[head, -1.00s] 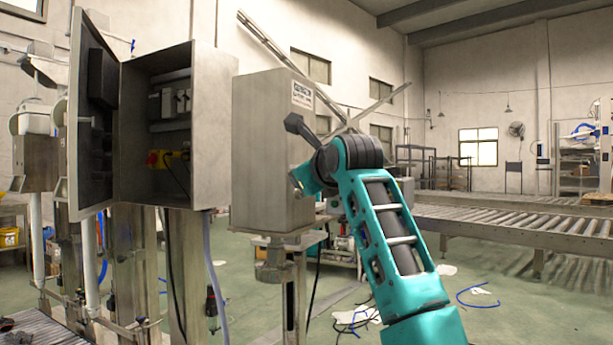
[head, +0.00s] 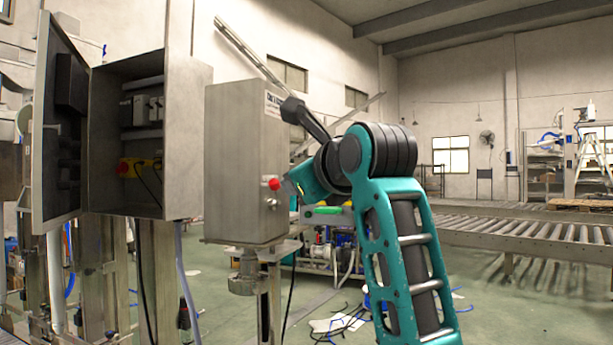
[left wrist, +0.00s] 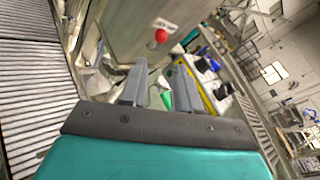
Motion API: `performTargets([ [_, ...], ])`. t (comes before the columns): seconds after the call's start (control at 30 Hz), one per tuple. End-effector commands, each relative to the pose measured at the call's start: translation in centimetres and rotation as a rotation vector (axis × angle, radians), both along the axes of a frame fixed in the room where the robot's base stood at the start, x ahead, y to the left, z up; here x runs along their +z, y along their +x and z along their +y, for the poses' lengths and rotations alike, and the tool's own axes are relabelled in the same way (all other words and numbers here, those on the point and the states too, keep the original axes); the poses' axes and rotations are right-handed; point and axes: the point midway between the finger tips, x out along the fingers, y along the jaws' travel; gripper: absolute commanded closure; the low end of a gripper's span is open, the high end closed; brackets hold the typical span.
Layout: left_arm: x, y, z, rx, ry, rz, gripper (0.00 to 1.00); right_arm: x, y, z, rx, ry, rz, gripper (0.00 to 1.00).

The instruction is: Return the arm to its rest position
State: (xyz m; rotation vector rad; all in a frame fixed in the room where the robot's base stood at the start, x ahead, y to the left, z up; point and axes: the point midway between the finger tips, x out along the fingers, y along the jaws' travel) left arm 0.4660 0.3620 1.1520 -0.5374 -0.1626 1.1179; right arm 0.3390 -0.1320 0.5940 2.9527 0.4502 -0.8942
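My left gripper (left wrist: 158,88) shows in the left wrist view with its two grey fingers apart and nothing held between them. Beyond the fingers is a grey metal box with a red button (left wrist: 161,36), apart from the fingertips. In the head view one teal arm (head: 400,250) of mine rises from the lower right and bends at a dark joint. Its far part points toward the side of the grey box (head: 240,160), near the red button (head: 274,184). The fingers of this arm cannot be made out there. My right gripper is not clearly seen.
An open electrical cabinet (head: 185,130) stands at the left, its door (head: 50,150) swung out. A roller conveyor (head: 540,232) runs across the right. A bench with green and yellow items (head: 325,212) stands behind the arm. Cables lie on the floor.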

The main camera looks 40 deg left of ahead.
Motion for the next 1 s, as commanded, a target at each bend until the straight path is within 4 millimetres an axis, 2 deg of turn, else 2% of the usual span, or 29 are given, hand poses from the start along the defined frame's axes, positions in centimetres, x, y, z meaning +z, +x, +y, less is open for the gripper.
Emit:
performTargets([
  [0.23, 0.2, -0.7, -1.5, 0.001, 0.000, 0.000, 0.68, -0.1, -0.2, -0.1, -0.002, -0.001, 0.003, 1.00],
  [1.0, 0.2, -0.7, -1.5, 0.000, 0.000, 0.000, 0.68, -0.2, -0.2, 0.0, 0.000, -0.002, 0.006, 1.00],
])
